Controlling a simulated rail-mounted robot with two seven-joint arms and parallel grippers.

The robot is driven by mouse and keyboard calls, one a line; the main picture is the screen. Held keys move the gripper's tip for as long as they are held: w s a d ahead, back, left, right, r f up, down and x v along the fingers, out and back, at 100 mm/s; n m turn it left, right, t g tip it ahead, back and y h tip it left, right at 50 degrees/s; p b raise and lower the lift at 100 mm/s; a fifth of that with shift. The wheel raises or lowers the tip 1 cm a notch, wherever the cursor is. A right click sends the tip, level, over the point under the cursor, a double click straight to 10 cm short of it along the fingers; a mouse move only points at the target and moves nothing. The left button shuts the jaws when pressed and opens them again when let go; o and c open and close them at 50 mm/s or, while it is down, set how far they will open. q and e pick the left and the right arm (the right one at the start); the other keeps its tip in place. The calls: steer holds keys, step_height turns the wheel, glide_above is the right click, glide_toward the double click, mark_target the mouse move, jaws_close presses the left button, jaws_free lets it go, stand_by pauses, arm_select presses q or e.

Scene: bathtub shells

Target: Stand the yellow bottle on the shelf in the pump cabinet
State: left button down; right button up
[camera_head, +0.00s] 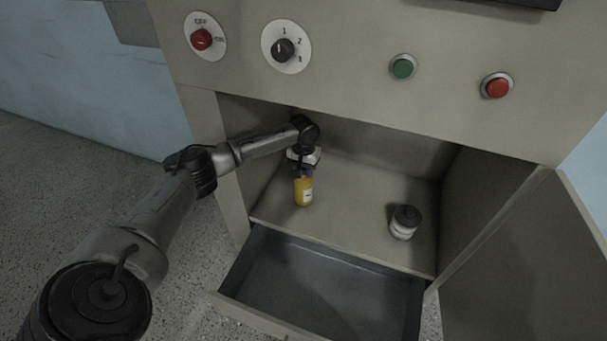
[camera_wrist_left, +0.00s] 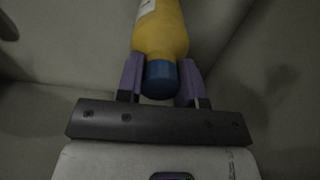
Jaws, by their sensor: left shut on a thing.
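The yellow bottle (camera_head: 304,192) has a pale label and is inside the open cabinet, at the left of the shelf (camera_head: 345,205). It looks upright; whether its base touches the shelf I cannot tell. My left gripper (camera_head: 303,172) reaches in from the left and is shut on the bottle's top from above. In the left wrist view the gripper's purple fingers (camera_wrist_left: 160,82) sit on either side of the blue cap (camera_wrist_left: 160,78), with the yellow body (camera_wrist_left: 161,30) beyond. My right gripper is not in view.
A dark-lidded jar (camera_head: 404,222) stands on the shelf to the right. An open, empty drawer (camera_head: 320,285) juts out below the shelf. The cabinet door (camera_head: 525,265) hangs open at the right. The shelf between bottle and jar is clear.

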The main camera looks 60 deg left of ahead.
arm_select(q)
steer(key=shift+f, duration=0.35)
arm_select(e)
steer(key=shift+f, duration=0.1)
arm_select(q)
steer(key=c, duration=1)
jaws_free()
steer(key=shift+f, duration=0.1)
steer(key=shift+o, duration=1.2)
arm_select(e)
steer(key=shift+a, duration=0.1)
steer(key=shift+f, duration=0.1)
